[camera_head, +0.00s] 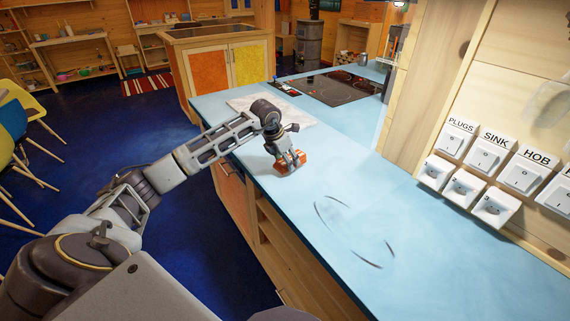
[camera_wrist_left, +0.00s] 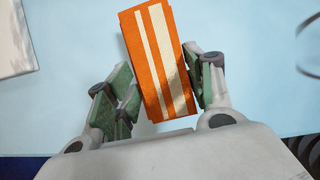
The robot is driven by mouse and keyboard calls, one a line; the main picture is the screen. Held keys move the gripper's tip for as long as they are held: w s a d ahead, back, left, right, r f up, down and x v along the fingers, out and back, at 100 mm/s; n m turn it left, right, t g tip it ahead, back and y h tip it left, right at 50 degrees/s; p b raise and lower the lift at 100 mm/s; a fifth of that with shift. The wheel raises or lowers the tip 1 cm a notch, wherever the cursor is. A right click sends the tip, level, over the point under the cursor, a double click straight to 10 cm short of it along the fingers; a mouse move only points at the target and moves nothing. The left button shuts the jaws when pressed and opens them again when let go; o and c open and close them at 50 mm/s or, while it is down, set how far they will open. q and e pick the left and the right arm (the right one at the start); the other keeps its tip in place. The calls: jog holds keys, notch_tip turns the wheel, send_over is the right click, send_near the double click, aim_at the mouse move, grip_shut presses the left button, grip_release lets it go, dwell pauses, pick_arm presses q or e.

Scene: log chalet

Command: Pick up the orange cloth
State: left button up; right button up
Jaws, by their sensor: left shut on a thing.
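The orange cloth (camera_head: 283,167) is a small folded block with white stripes, on the light blue counter near its left edge. In the left wrist view the cloth (camera_wrist_left: 153,65) stands between the two finger pads. My left gripper (camera_head: 290,158) comes down over it from above and is shut on it. The left gripper's fingers also show in the left wrist view (camera_wrist_left: 165,90), one on each side of the cloth. I cannot tell whether the cloth is clear of the counter. My right gripper is in neither view.
The blue counter (camera_head: 330,195) is mostly bare toward me, with dark curved marks. A whitish flat sheet (camera_head: 245,103) lies behind my left gripper. A black hob (camera_head: 340,88) is farther back. Wall switches (camera_head: 457,137) line the right.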

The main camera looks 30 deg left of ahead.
pick_arm(q)
jog(key=shift+r, duration=3.9)
jog(key=shift+o, duration=0.4)
